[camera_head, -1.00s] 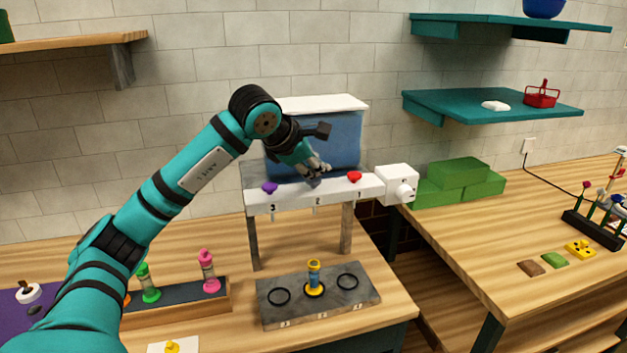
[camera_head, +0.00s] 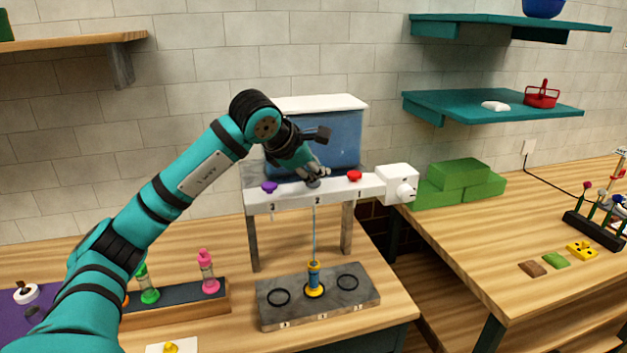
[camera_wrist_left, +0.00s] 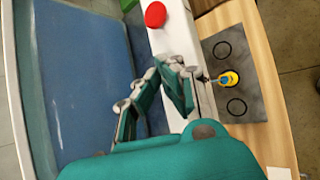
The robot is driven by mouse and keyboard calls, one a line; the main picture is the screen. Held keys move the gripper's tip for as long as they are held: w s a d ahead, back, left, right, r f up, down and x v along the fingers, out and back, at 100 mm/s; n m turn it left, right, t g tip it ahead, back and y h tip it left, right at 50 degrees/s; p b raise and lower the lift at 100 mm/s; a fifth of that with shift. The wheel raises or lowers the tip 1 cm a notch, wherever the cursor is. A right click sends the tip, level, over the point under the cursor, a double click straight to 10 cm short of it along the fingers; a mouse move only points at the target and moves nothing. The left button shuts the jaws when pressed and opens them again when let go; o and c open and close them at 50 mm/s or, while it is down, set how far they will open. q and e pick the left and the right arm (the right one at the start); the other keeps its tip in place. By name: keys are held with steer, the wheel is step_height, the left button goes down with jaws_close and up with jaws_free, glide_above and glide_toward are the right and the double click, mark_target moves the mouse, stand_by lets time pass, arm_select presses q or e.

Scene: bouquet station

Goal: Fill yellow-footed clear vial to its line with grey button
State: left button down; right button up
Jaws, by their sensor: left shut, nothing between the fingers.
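The yellow-footed vial (camera_head: 314,280) stands upright in the middle ring of the grey slab. It also shows from above in the left wrist view (camera_wrist_left: 228,78). A thin blue stream (camera_head: 315,235) runs from under the number 2 of the white dispenser bar (camera_head: 335,194) down to the vial's top. The vial's line and level are too small to tell. My left gripper (camera_head: 317,174) is shut and empty, its fingertips just over the grey button (camera_head: 314,184), partly covering it. I cannot tell whether they touch it. My right gripper is not in view.
A purple button (camera_head: 269,187) and a red button (camera_head: 354,176) flank the grey one. A blue tank (camera_head: 340,140) stands behind, and a white box with a knob (camera_head: 397,184) is at the bar's right end. A wooden rack (camera_head: 222,297) with pink and green vials is at left.

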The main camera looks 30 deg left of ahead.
mark_target(316, 182)
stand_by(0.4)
arm_select(q)
steer(key=shift+a+r+p, duration=0.1)
steer(key=shift+r+p, duration=0.75)
steer(key=shift+r, duration=0.05)
step_height(316, 182, up, 5)
steer(key=p, duration=0.4)
stand_by(1.4)
